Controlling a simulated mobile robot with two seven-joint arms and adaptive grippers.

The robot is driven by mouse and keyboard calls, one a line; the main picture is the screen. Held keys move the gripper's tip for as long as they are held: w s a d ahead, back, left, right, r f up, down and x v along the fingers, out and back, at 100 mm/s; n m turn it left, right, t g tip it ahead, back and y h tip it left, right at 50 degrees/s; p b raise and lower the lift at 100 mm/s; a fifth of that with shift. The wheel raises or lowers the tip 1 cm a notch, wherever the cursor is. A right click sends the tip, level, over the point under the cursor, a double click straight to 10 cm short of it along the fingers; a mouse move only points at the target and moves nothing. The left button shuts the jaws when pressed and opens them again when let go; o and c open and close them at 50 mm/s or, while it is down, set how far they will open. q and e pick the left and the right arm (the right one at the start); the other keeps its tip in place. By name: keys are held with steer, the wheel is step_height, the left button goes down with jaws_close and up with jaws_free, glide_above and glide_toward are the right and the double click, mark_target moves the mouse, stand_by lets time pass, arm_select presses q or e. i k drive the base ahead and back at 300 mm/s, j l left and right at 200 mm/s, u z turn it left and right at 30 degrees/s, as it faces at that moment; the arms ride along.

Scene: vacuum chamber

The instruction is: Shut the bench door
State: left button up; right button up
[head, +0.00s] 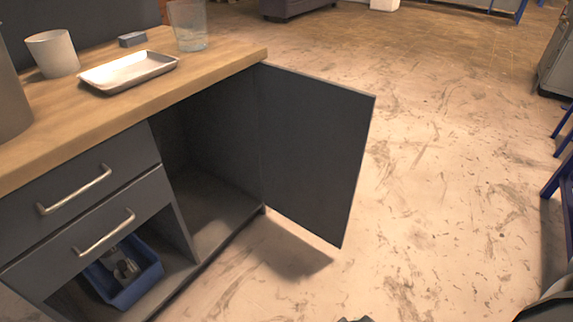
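The bench (215,75) has a wooden top and a dark grey cabinet body. Its grey door (312,150) stands wide open, swung out to the right of the cabinet opening, hinged at the bench's right end. No handle shows on the door face turned to me. The compartment (215,205) behind it looks empty. Neither gripper can be made out.
Two drawers with bar handles (75,190) are left of the opening; a blue bin (128,292) sits below them. A metal tray (128,72), white cup (52,54) and glass beaker (188,27) stand on top. The floor (440,190) right of the door is clear.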

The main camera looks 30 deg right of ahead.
mark_target(314, 131)
steer(key=k+u, duration=0.2)
steer(key=u, duration=0.2)
steer(key=k+j+u, duration=0.1)
steer(key=u, duration=0.35)
steer(key=l+u, duration=0.3)
steer(key=k+l+u, duration=0.15)
steer(key=l+u, duration=0.15)
steer(key=k+l, duration=0.1)
steer(key=l, duration=0.45)
steer(key=k+l, duration=0.1)
steer(key=l, duration=1)
steer(key=k+l, duration=0.15)
steer(key=l, duration=0.4)
steer(key=k+l, duration=0.1)
steer(key=l, duration=0.45)
steer(key=k+l, duration=0.1)
steer(key=l, duration=0.45)
steer(key=k+l, duration=0.1)
steer(key=l, duration=1)
steer(key=k+u, duration=0.1)
steer(key=k+j, duration=0.05)
